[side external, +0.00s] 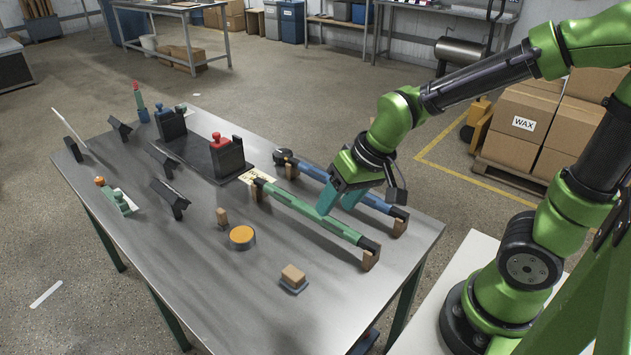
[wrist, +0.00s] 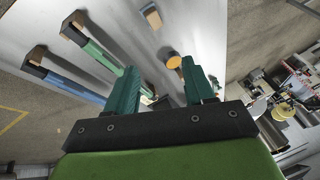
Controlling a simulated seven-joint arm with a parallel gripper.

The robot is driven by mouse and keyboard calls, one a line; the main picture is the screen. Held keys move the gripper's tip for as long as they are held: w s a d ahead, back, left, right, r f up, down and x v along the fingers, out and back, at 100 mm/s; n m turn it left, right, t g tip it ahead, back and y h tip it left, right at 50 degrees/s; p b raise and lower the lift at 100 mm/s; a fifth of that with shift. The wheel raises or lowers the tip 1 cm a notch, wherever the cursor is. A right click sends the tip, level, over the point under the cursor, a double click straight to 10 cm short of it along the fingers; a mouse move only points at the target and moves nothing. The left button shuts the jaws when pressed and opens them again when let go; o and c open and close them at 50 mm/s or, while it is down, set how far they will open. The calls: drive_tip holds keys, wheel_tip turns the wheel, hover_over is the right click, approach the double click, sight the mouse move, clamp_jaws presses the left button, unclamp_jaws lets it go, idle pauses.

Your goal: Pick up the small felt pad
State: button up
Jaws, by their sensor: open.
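A small tan block on a thin grey base (side external: 293,278) sits near the front edge of the metal table and looks like the felt pad, though its material is hard to tell. It also shows at the top of the wrist view (wrist: 152,16). My gripper (side external: 338,203) is open and empty, pointing down above the green and blue rods, behind and to the right of the pad and clear of it. In the wrist view the fingers (wrist: 160,75) are spread, with the pad beyond them.
A green rod (side external: 315,215) and a blue rod (side external: 340,185) rest on wooden supports near my gripper. A round orange-topped tin (side external: 242,236) and a small tan peg (side external: 222,217) stand left of the pad. Table around the pad is clear.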

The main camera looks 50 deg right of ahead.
drive_tip(key=w+f+t, duration=0.1)
drive_tip(key=w+f, duration=0.4)
drive_tip(key=f, duration=0.1)
drive_tip(key=w+a+f+n+t+h, duration=0.1)
drive_tip(key=w+f+t, duration=0.1)
drive_tip(key=w+f, duration=0.3)
drive_tip(key=w+a+f+n+t, duration=0.1)
drive_tip(key=w+f, duration=0.4)
drive_tip(key=f, duration=0.4)
drive_tip(key=shift+w+a+t+h, duration=0.15)
drive_tip(key=shift+w+t+h, duration=0.15)
drive_tip(key=shift+w+h, duration=0.1)
drive_tip(key=w+t, duration=0.2)
drive_tip(key=w, duration=0.1)
drive_tip(key=shift+r+n+t, duration=0.15)
drive_tip(key=shift+n+t, duration=0.25)
wheel_tip(320, 180, up, 3)
drive_tip(key=w+t, duration=0.2)
approach(222, 211)
drive_tip(key=w, duration=0.3)
drive_tip(key=shift+w+f+n, duration=0.25)
drive_tip(key=shift+f+n, duration=0.05)
drive_tip(key=shift+f, duration=0.1)
drive_tip(key=shift+f+x, duration=0.1)
drive_tip(key=shift+x, duration=1.3)
drive_tip(key=shift+f+x, duration=0.15)
drive_tip(key=shift+x, duration=1.25)
drive_tip(key=shift+s+a, duration=0.1)
clamp_jaws()
